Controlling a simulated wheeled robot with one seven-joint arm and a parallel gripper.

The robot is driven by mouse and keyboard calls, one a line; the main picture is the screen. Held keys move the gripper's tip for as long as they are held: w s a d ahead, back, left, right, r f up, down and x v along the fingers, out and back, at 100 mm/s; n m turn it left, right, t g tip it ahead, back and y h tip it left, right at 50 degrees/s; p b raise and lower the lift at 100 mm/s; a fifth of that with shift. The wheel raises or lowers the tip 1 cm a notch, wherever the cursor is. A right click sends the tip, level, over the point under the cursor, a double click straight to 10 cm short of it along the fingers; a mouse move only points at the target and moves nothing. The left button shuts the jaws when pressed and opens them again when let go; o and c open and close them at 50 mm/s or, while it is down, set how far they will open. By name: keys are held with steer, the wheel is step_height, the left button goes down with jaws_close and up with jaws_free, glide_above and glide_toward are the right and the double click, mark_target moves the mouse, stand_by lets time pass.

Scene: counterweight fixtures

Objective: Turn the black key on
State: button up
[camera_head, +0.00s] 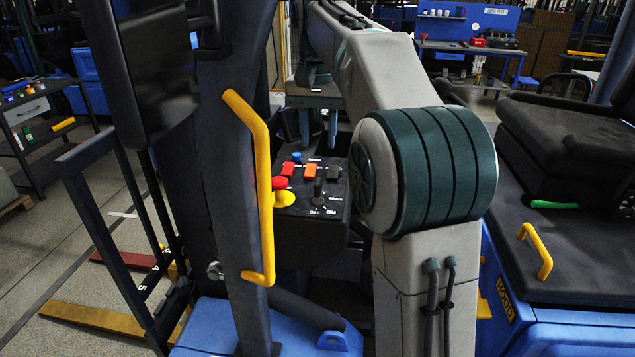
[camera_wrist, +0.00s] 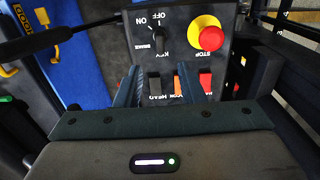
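The black key (camera_wrist: 157,38) stands in the dark control panel (camera_wrist: 187,55), with OFF and ON lettering beside it. Which mark it points to is hard to tell. In the head view the key (camera_head: 319,187) stands upright on the panel, right of the red stop button. My gripper (camera_wrist: 158,67) is open and empty. Its two dark teal fingers reach toward the panel, and the key shows between and beyond their tips. In the head view my gripper (camera_head: 318,138) is above the panel's far side, apart from the key.
The red stop button (camera_wrist: 210,38) on its yellow base is beside the key. Black, orange (camera_wrist: 178,85) and red (camera_wrist: 205,82) rocker switches lie nearer my gripper. A yellow handrail (camera_head: 264,190) on a dark post stands left of the panel.

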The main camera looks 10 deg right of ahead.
mark_target(318, 181)
step_height(318, 181, down, 11)
steer(key=shift+r+b, duration=0.1)
steer(key=shift+b, duration=0.2)
jaws_close()
